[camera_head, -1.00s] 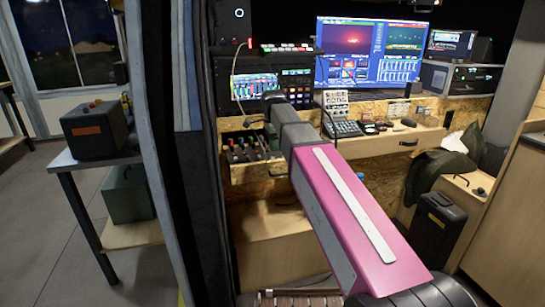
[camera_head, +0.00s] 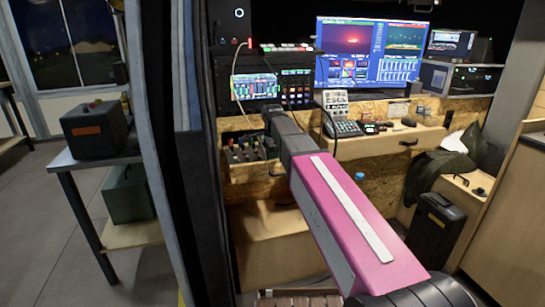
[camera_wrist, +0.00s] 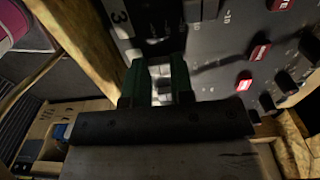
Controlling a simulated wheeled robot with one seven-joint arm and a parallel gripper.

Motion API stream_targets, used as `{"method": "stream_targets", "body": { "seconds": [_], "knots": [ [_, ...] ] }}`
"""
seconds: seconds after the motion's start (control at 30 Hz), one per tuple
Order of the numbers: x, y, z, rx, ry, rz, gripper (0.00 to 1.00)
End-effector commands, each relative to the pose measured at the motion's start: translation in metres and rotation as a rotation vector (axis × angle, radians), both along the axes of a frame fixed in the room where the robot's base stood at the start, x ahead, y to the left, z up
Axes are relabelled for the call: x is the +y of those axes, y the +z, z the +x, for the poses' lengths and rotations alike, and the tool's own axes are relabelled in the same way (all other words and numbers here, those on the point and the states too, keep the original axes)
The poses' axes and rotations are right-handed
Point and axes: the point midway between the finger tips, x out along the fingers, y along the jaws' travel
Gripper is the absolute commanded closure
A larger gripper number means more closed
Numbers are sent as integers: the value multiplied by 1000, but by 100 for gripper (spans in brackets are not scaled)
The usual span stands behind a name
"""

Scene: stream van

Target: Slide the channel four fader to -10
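In the wrist view a dark mixer panel (camera_wrist: 230,65) with red and dark knobs fills the upper right. A white "3" (camera_wrist: 118,14) marks its left part. My gripper (camera_wrist: 160,82) points at the panel, its two green-padded fingers apart with a narrow gap. A pale, silvery piece lies in or behind that gap; whether it is a fader cap, and whether the fingers touch it, I cannot tell. In the head view colored controls (camera_head: 240,152) show in a wooden recess, and my arm hides the gripper.
A rough wooden edge (camera_wrist: 70,58) runs along the panel's left side. In the head view monitors (camera_head: 372,52) and a smaller screen (camera_head: 255,87) stand above the bench. A small white device (camera_head: 335,101) and a keypad (camera_head: 345,128) sit to the right of my arm.

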Motion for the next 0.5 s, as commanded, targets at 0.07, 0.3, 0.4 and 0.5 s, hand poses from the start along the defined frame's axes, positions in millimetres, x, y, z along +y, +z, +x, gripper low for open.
{"method": "stream_targets", "body": {
  "seconds": [0.07, 0.3, 0.4, 0.5],
  "knots": [
    [0, 0, 0, 0, 0, 0, 100],
    [8, 1, 27, 0, 0, 0, 100],
    [11, 1, 37, 0, 0, 0, 100],
    [10, 0, 35, -1, 0, 0, 100]
  ]
}}
